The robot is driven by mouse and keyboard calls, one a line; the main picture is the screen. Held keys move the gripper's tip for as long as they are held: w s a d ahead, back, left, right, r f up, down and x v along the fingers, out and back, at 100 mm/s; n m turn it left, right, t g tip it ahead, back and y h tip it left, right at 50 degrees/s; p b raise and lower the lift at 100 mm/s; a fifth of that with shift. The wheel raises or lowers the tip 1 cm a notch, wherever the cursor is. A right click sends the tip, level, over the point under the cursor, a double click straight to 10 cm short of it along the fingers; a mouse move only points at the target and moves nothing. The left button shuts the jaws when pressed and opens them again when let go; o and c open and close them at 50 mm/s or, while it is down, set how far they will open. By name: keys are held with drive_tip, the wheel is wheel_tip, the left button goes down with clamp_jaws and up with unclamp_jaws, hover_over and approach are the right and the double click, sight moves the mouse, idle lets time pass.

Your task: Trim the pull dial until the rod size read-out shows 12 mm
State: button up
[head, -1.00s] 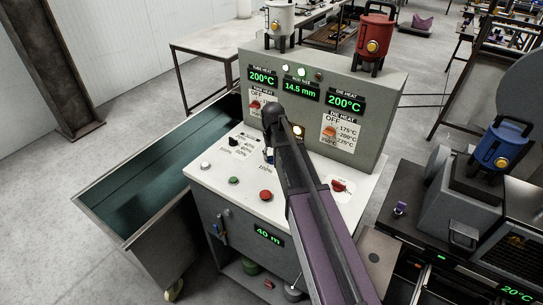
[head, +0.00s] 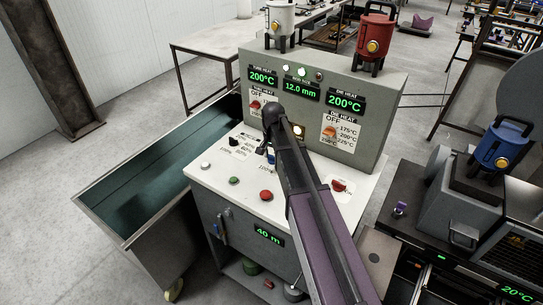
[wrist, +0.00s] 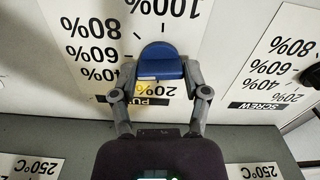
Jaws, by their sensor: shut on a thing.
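The rod size read-out (head: 301,89) on the upright panel shows 12.0 mm in green. In the wrist view my gripper (wrist: 160,82) is shut on the blue pull dial (wrist: 160,60), with one finger on each side of it. The dial stands over its white percent scale (wrist: 98,40), near the 20% mark. The PULL label is partly hidden behind the dial and fingers. In the head view my arm hides most of the dial and the gripper's fingertips.
The black screw dial (wrist: 312,75) with its own scale is to the right in the wrist view. White, green (head: 234,181) and red (head: 266,195) buttons sit on the panel top. Tube heat and die heat read-outs (head: 344,102) show 200°C. A teal-lined trough (head: 150,205) stands left.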

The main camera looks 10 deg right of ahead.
drive_tip(key=shift+m, duration=0.7)
drive_tip(key=o, duration=1.2)
drive_tip(key=shift+c, duration=0.2)
drive_tip(key=shift+r, duration=0.1)
